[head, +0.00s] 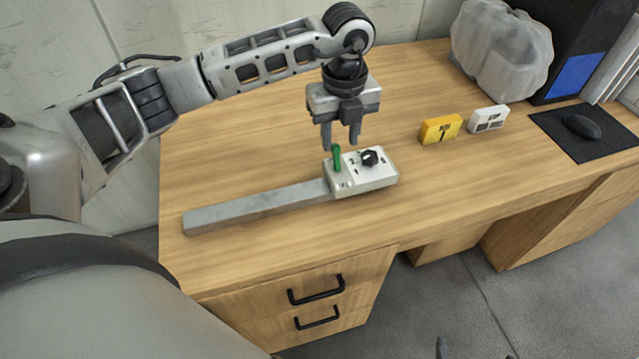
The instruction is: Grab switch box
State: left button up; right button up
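The switch box (376,174) is a pale grey box lying on the wooden desk, with a black knob and a green lever (337,158) on its top. A long grey bar (255,207) extends left from it along the desk. My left gripper (340,141) points down just above and behind the box, close to the green lever. Its two fingers are apart with nothing between them. My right gripper (475,350) shows only as two separated fingertips at the bottom edge, over the floor; the rest is out of view.
A yellow block (441,129) and a white switch plate (488,119) stand right of the box. A bagged bin (500,48), a black mat (583,140) with a mouse (582,126) and a dark case (575,40) are farther right. The desk (240,150) behind the bar is clear.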

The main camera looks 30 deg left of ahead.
aim_at(339, 164)
pick_arm(q)
jog(key=shift+f+p, duration=0.55)
jog(key=shift+f, duration=2.8)
grip_shut()
jog(key=shift+r, duration=0.2)
